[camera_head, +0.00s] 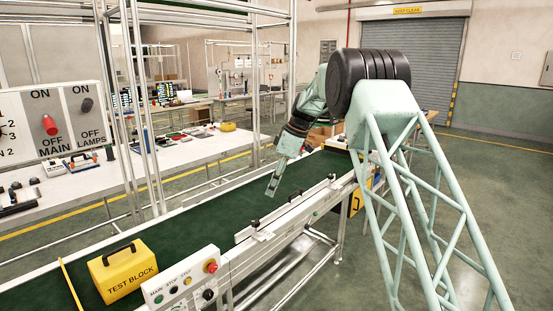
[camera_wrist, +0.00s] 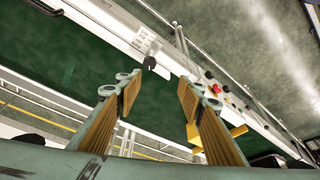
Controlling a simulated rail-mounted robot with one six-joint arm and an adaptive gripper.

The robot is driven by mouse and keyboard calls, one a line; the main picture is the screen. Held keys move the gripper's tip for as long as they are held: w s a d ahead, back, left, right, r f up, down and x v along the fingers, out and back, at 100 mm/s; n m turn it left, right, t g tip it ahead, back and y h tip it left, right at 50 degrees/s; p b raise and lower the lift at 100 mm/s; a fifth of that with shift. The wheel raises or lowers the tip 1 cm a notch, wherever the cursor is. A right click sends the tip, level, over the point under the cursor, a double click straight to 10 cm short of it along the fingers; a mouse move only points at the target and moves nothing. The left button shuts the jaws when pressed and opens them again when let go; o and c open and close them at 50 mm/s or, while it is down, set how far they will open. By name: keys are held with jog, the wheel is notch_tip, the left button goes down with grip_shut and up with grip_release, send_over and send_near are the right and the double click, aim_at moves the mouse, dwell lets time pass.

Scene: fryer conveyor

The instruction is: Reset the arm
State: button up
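My gripper (camera_head: 273,184) hangs above the green conveyor belt, at the end of my light green arm, in the head view. In the wrist view my gripper (camera_wrist: 159,98) shows two ribbed orange-brown finger pads, wide apart with nothing between them. It is open and empty. The green conveyor belt (camera_head: 190,231) runs below it from the lower left to the middle; it also shows in the wrist view (camera_wrist: 60,60).
A yellow test block (camera_head: 122,274) with a black handle sits on the belt at lower left. A control box (camera_head: 183,281) with a red button stands at the belt's near side. A white rail edges the belt. Metal frame posts (camera_head: 150,120) and a cluttered white table (camera_head: 90,180) stand behind.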

jog(key=s+d+r+m+t+h, duration=0.1)
jog(key=s+d+r+m, duration=0.25)
jog(key=s+r, duration=0.6)
jog(key=s+d+r+m, duration=0.2)
jog(key=s+d+r, duration=0.35)
jog(key=s, duration=0.65)
jog(key=s+d+r+m+t+h, duration=0.15)
jog(key=s+d+r, duration=0.25)
jog(key=s+r, duration=0.55)
jog(key=s+d+m, duration=0.3)
jog(key=s, duration=0.9)
jog(key=s+d+m, duration=0.2)
jog(key=s+d, duration=0.1)
jog(key=s, duration=0.9)
jog(key=s+d+f+m+h, duration=0.1)
jog(key=s+f, duration=0.3)
jog(key=s, duration=0.5)
jog(key=s+d+f+m, duration=0.2)
jog(key=s+f, duration=0.2)
jog(key=s, duration=0.5)
jog(key=shift+s+d+m+t+h, duration=0.15)
jog(key=shift+s+m+t+h, duration=0.2)
jog(key=shift+s+m+t, duration=0.1)
jog(key=shift+w, duration=0.1)
